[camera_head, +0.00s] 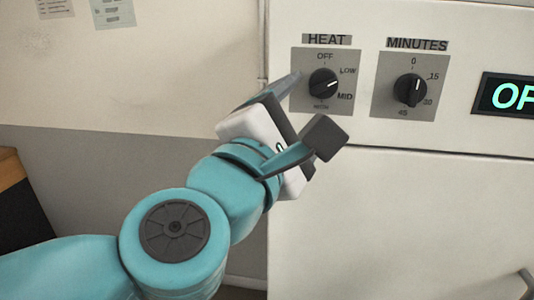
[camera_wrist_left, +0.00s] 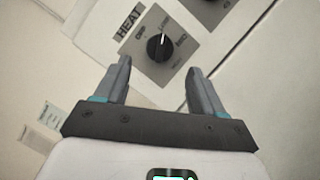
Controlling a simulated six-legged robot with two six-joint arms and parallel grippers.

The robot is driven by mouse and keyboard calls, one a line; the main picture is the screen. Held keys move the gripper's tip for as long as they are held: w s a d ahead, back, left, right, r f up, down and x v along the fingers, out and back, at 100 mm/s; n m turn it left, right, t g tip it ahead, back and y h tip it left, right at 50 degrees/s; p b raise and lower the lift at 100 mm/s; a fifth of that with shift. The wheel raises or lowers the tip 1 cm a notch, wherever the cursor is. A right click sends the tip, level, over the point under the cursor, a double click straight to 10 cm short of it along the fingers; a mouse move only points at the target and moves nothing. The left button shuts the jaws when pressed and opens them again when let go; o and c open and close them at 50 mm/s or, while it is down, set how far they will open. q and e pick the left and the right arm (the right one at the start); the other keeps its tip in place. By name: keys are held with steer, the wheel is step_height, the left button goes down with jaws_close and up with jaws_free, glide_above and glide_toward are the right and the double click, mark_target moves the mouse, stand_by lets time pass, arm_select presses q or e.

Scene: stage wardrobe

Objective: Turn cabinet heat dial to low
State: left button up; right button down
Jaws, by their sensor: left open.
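The black heat dial (camera_head: 323,84) sits on a grey plate at the upper left of the white cabinet front, marked OFF, LOW, MID and HIGH. Its white pointer faces right and slightly up, near LOW; I cannot tell if it lines up exactly. In the left wrist view the heat dial (camera_wrist_left: 158,47) lies just beyond the fingertips, its pointer upward by the LOW mark. My left gripper (camera_head: 308,110) is open and empty, below and in front of the dial; its fingers (camera_wrist_left: 158,68) appear apart from it. My right gripper is not in view.
A dark display (camera_head: 508,96) with cyan letters is farther right. A seam runs below the panel. Papers (camera_head: 113,13) hang on the wall at left.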

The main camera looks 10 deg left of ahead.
arm_select(q)
steer(key=v, duration=0.9)
steer(key=shift+s, duration=0.35)
steer(key=shift+w, duration=0.1)
